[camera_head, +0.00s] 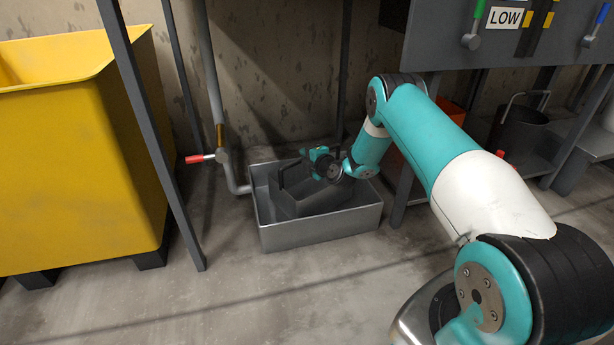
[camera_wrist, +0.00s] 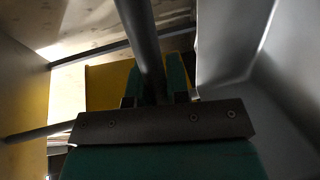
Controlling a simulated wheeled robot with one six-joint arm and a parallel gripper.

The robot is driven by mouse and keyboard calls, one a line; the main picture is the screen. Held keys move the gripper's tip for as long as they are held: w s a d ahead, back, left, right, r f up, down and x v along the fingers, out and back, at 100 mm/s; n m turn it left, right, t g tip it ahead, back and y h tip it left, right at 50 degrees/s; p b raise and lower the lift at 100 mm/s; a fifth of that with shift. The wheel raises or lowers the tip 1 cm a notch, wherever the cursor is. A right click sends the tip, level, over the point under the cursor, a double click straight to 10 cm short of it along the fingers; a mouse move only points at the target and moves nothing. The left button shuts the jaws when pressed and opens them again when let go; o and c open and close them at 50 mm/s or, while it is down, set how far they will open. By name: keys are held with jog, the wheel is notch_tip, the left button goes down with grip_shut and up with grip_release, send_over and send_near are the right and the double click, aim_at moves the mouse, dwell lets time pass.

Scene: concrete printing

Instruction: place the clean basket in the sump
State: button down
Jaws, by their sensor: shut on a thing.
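The sump (camera_head: 318,233) is an open grey metal tank on the floor in the middle of the head view. The basket (camera_head: 308,199), a dark grey box with a bar handle, is within the sump's walls and looks turned at an angle to them. I cannot tell whether it rests on the sump's bottom. My gripper (camera_head: 318,162) is at the basket's top. In the wrist view, my gripper's teal fingers (camera_wrist: 158,84) are shut on the dark bar handle (camera_wrist: 143,40).
A pipe (camera_head: 211,85) with a red-handled valve (camera_head: 204,158) runs down to the sump's left side. A yellow bin (camera_head: 80,160) stands at the left behind a dark frame post (camera_head: 150,130). A grey panel (camera_head: 440,45) overhangs at the right. The floor in front is clear.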

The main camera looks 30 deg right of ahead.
jog(key=shift+f+b, duration=1.45)
jog(key=shift+f, duration=1)
jog(key=c, duration=1.1)
grip_release()
jog(key=shift+r, duration=0.1)
